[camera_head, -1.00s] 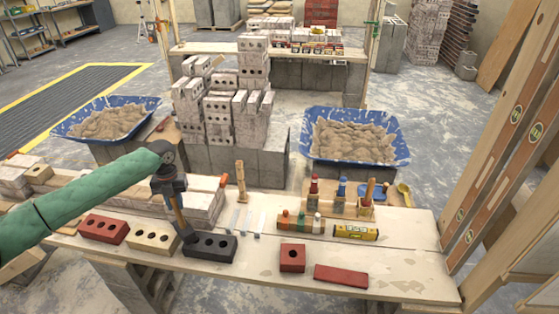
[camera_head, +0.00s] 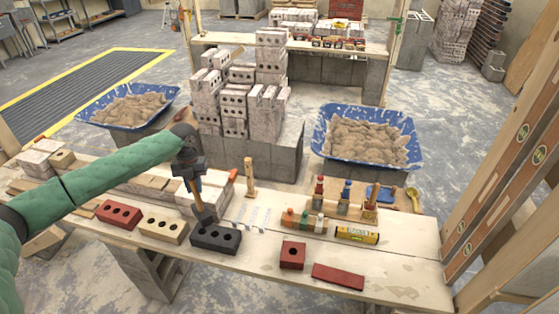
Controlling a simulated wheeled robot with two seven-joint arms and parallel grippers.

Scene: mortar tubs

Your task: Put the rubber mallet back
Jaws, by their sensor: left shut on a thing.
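The rubber mallet has a wooden handle (camera_head: 196,196) and a dark head (camera_head: 207,215). My left gripper (camera_head: 190,180), on the green-sleeved arm, is shut on the upper part of the handle. The mallet hangs head down and slightly tilted, its head just behind the dark brick (camera_head: 216,237) in the picture. I cannot tell whether the head touches anything. A wooden rack (camera_head: 345,209) with red, blue and brown handled tools stands at the right of the bench. My right gripper is not in view.
On the bench (camera_head: 400,262) lie a red brick (camera_head: 119,214), a cream brick (camera_head: 163,228), a small red block (camera_head: 292,255), a red tile (camera_head: 338,276), bottles and a yellow level (camera_head: 357,235). Blue mortar tubs (camera_head: 318,145) stand behind. A wooden post (camera_head: 250,176) rises mid-bench.

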